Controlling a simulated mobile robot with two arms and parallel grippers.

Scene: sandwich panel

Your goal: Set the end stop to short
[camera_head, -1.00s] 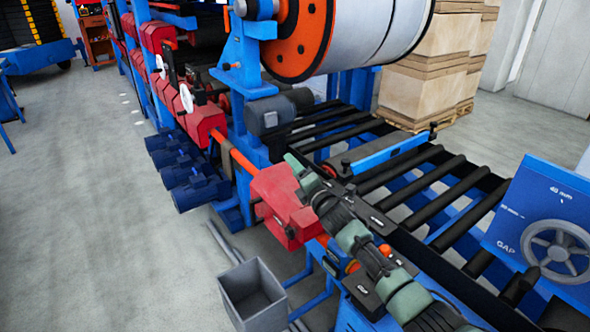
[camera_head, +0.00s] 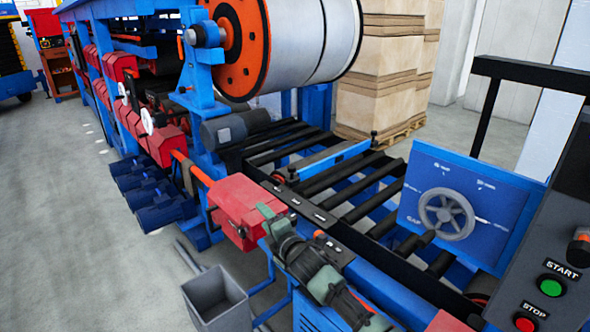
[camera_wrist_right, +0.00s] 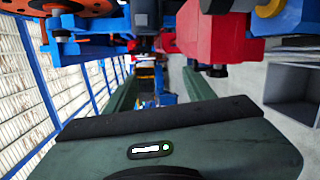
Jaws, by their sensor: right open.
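The end stop is a blue bar (camera_head: 335,160) with small black knobs, lying across the black rollers of the conveyor in the head view. Its near end is by the dark side rail (camera_head: 300,204), which carries small plates whose writing is too small to read. My right gripper (camera_head: 268,211) is beside the red box, in front of the rail and apart from the bar. In the right wrist view its two green fingers (camera_wrist_right: 160,90) are spread, with nothing gripped between them. My left gripper is not in view.
A red box (camera_head: 242,205) is close to my right gripper. A grey bin (camera_head: 213,298) stands on the floor below it. A blue GAP panel with a handwheel (camera_head: 447,213) and a START/STOP console (camera_head: 545,290) are at the right. A large roll (camera_head: 300,45) hangs above the conveyor.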

